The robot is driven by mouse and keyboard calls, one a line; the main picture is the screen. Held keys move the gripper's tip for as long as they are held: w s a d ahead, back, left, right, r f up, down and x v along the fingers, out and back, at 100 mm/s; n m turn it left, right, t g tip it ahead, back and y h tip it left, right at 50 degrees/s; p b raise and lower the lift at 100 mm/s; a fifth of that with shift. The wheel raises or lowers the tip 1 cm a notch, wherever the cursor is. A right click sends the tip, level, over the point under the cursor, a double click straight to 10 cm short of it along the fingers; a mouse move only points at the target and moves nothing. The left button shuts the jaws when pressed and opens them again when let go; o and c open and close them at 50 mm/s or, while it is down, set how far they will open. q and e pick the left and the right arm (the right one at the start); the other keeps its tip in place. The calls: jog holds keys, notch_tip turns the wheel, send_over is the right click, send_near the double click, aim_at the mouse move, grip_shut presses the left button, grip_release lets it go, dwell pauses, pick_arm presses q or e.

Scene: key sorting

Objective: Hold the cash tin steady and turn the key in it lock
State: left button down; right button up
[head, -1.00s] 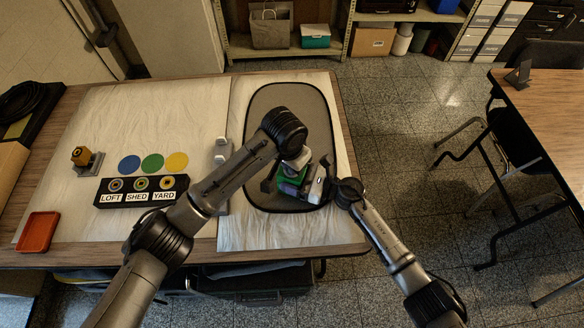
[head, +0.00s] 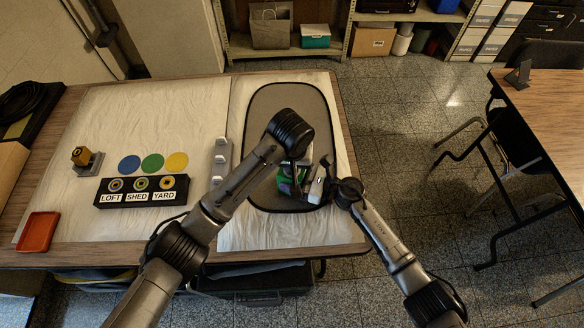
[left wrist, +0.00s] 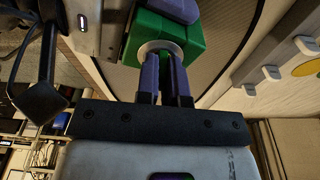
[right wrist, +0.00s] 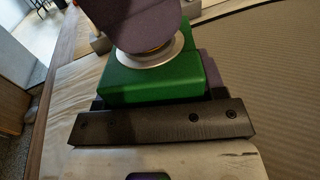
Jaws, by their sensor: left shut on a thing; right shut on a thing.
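The green cash tin (head: 286,187) sits on the grey oval mat, partly covered by my arms. It also shows in the left wrist view (left wrist: 193,38) and the right wrist view (right wrist: 150,84). My right gripper (head: 305,184) is shut on the tin from its right side. The tin's round silver lock ring (left wrist: 160,47) faces my left gripper (left wrist: 165,70), whose purple fingers are close together right at the ring. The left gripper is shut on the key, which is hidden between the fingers. The silver ring also shows in the right wrist view (right wrist: 152,58), below a dark rounded shape.
A grey rack with white pegs (head: 220,160) stands left of the mat (head: 262,110). Further left are a black LOFT, SHED, YARD holder (head: 140,198), coloured discs (head: 152,163), a small yellow-topped block (head: 82,157) and an orange tray (head: 38,232).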

pick_arm(q)
jog(key=shift+n, duration=0.4)
jog(key=c, duration=1.2)
grip_release()
jog(key=shift+o, duration=0.2)
notch_tip(320, 180, up, 12)
jog(key=s, duration=0.1)
jog(key=shift+s, duration=0.4)
